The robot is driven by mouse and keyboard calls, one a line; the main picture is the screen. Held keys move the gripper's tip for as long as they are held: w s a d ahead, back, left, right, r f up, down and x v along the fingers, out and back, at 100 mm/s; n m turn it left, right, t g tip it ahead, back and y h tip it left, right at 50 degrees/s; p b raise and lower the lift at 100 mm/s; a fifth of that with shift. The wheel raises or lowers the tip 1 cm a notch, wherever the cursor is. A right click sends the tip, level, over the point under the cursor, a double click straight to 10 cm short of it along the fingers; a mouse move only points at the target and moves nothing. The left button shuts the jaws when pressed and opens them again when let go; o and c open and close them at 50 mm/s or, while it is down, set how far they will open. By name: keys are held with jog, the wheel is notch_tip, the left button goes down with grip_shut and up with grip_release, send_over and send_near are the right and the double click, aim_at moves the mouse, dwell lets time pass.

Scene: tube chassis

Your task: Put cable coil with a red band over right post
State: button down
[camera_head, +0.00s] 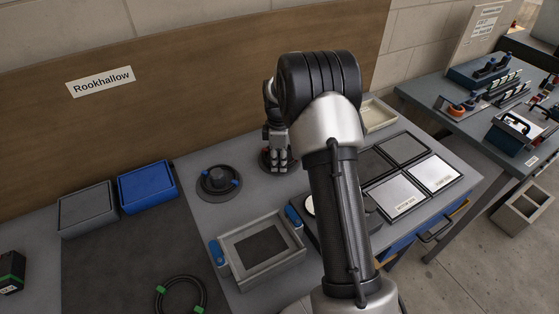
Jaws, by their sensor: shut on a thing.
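My gripper (277,155) points down at the back of the grey bench, just left of my arm's big elbow joint. It is shut on a dark ring-like thing, taken as the cable coil (265,163), low over the bench. The fingers hide most of it, and I cannot make out its red band clearly. The right post is hidden behind the gripper, so I cannot tell whether the coil is around it. To the left, the left post (217,175) stands on a round dark base, with a dark coil with blue bands around it.
A black coil with green bands (181,295) lies on the dark mat at the front. A grey bin (86,208) and a blue bin (147,187) stand behind it. A grey tray (260,250) with blue handles and panelled plates (434,172) flank my arm.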

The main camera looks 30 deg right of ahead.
jog(key=shift+w+r, duration=0.45)
jog(key=shift+w, duration=0.05)
jog(key=shift+r+p, duration=0.5)
jog(key=shift+r, duration=0.15)
jog(key=shift+s+d, duration=0.1)
jog(key=shift+d, duration=0.15)
jog(key=shift+r+p, duration=0.15)
jog(key=shift+p, duration=0.3)
jog(key=shift+d+r+p, duration=0.1)
jog(key=shift+r+p, duration=0.35)
jog(key=shift+r, duration=0.15)
jog(key=shift+s+f, duration=0.25)
jog(key=shift+f, duration=0.05)
